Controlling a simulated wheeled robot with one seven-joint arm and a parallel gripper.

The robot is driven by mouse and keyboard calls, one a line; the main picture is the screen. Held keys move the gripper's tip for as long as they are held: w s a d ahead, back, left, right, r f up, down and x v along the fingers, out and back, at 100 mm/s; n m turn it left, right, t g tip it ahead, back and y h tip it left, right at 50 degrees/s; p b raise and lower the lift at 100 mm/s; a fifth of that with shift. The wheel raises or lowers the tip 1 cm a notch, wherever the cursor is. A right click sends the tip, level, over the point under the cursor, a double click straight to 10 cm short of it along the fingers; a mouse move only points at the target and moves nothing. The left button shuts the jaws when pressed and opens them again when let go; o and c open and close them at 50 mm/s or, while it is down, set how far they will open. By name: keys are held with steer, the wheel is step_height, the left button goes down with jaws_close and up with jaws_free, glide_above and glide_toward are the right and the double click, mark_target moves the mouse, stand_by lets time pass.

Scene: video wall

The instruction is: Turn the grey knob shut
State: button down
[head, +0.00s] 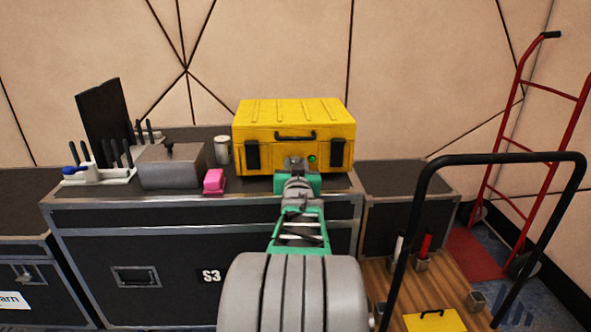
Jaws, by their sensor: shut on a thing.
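My gripper (297,168) is at the front face of a yellow case (292,113) that sits on a black flight case. It points away from me at the lower middle of that face, below the black handle. It is shut on what looks like the grey knob, which is mostly hidden behind the fingers. I cannot tell how far the knob is turned. A small green round spot (312,158) shows on the case just right of my gripper.
The flight case (90,216) also bears a grey metal box (170,167), a pink block (214,181), a light canister (222,150) and a white holder (98,176) at left. A black-handled cart (415,220) and red hand truck (509,110) stand at right.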

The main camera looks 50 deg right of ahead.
steer(key=m+b, duration=0.1)
steer(key=m, duration=0.3)
steer(key=shift+m+b, duration=0.4)
steer(key=shift+m, duration=1.5)
steer(key=c, duration=1.1)
jaws_free()
steer(key=shift+o, duration=0.2)
